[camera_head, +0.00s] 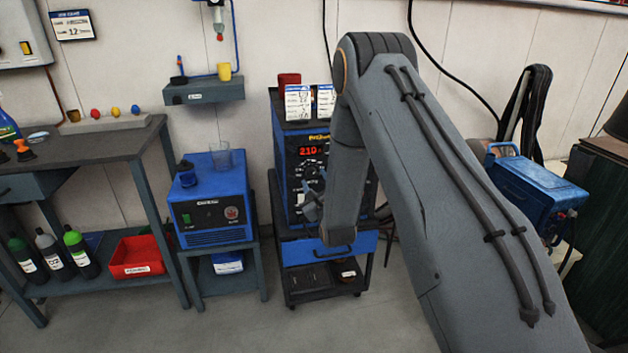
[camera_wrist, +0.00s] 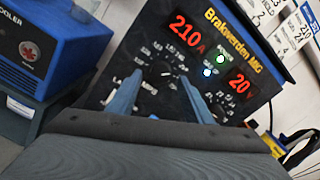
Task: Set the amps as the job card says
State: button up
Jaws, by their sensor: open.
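The welder (camera_head: 286,172) is a blue and black machine on a cart. A dark amps dial (camera_wrist: 158,72) with pale scale marks sits below the 210 A display. My gripper (camera_wrist: 160,92) is open in front of this dial, one blue finger on each side; I cannot tell whether they touch it. White cards (camera_head: 298,103) stand on top of the welder; their writing is too small to read.
A blue cooler (camera_head: 212,215) stands on a small table left of the welder. A workbench (camera_head: 90,143) with bottles and a red bin (camera_head: 137,257) below is farther left. A blue case (camera_head: 535,187) is at the right. Floor in front of the cart is clear.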

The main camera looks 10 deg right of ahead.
jog(key=s, duration=0.5)
jog(key=shift+s, duration=0.4)
jog(key=s+r+n+g+p, duration=0.1)
jog(key=s+r+n+g, duration=0.2)
jog(key=s+n+g, duration=0.3)
jog(key=s+r+n+g+p, duration=0.2)
jog(key=s+r+n+g, duration=0.2)
jog(key=s+n, duration=1)
jog(key=s+r+n+g+p, duration=0.2)
jog(key=s+n+g, duration=0.6)
jog(key=s, duration=1.2)
jog(key=shift+s+a+r+n, duration=0.25)
jog(key=shift+a+r+n, duration=0.1)
jog(key=shift+r+n, duration=0.65)
